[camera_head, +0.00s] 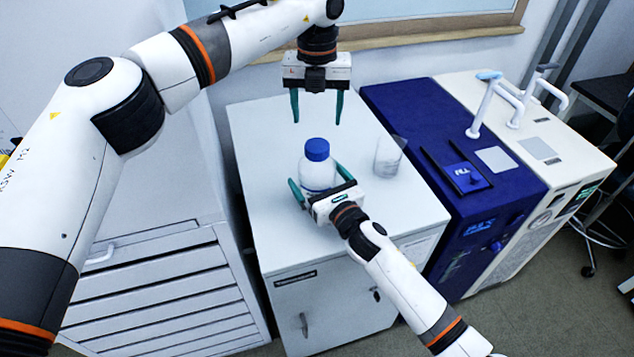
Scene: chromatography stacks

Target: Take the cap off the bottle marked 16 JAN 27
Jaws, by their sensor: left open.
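A white bottle (317,177) with a blue cap (317,149) stands upright on the white cabinet top; I cannot read a date on it. My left gripper (317,122) points down, open and empty, above the cabinet top and apart from the cap, which shows below it in the picture. My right gripper (315,172) reaches in from the front, with one green finger on each side of the bottle's body below the cap. I cannot tell whether both fingers touch the bottle. The cap is on the bottle.
A clear beaker (388,157) stands right of the bottle on the cabinet top (262,135). A blue instrument (410,106) and a cream instrument (545,150) stand to the right. A drawer unit (160,285) is at left. The cabinet's back left is clear.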

